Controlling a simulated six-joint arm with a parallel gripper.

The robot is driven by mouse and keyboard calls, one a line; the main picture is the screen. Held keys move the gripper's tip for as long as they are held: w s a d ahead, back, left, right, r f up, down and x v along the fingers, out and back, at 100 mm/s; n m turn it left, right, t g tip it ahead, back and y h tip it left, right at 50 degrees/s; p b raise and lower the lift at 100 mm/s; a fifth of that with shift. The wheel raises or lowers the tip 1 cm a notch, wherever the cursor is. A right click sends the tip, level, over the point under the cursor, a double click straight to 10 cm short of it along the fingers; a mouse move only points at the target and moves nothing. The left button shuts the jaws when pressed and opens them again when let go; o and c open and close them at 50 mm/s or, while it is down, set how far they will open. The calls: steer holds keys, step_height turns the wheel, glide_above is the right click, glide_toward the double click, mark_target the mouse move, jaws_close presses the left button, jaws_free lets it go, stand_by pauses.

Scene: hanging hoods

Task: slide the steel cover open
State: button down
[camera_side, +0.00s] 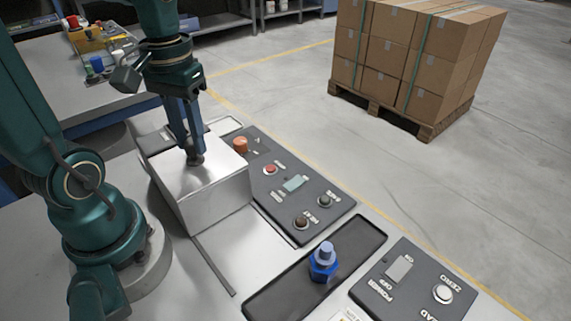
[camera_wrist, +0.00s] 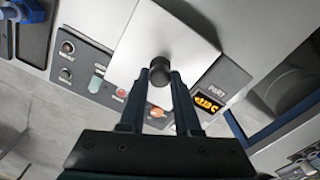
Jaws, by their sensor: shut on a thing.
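The steel cover (camera_side: 215,190) is a box-shaped hood with a bright metal top, standing on the bench at the left end of a dark control panel (camera_side: 322,208). In the wrist view the cover (camera_wrist: 185,38) fills the top middle. My gripper (camera_side: 194,160) points down at the cover's top and is shut on its dark round knob (camera_wrist: 160,66). The knob sits between my two fingertips (camera_wrist: 159,74). The cover hides whatever is beneath it and part of the panel.
A dark rail slot (camera_side: 214,265) runs along the bench in front of the cover. A blue fitting (camera_side: 322,262) stands in a black tray (camera_side: 283,292) to the right. An orange button (camera_side: 240,145) rises close behind the cover. A second panel (camera_side: 412,283) lies farther right.

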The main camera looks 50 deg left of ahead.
steer(key=d, duration=1.3)
steer(key=c, duration=0.6)
jaws_free()
steer(key=shift+r, duration=2.55)
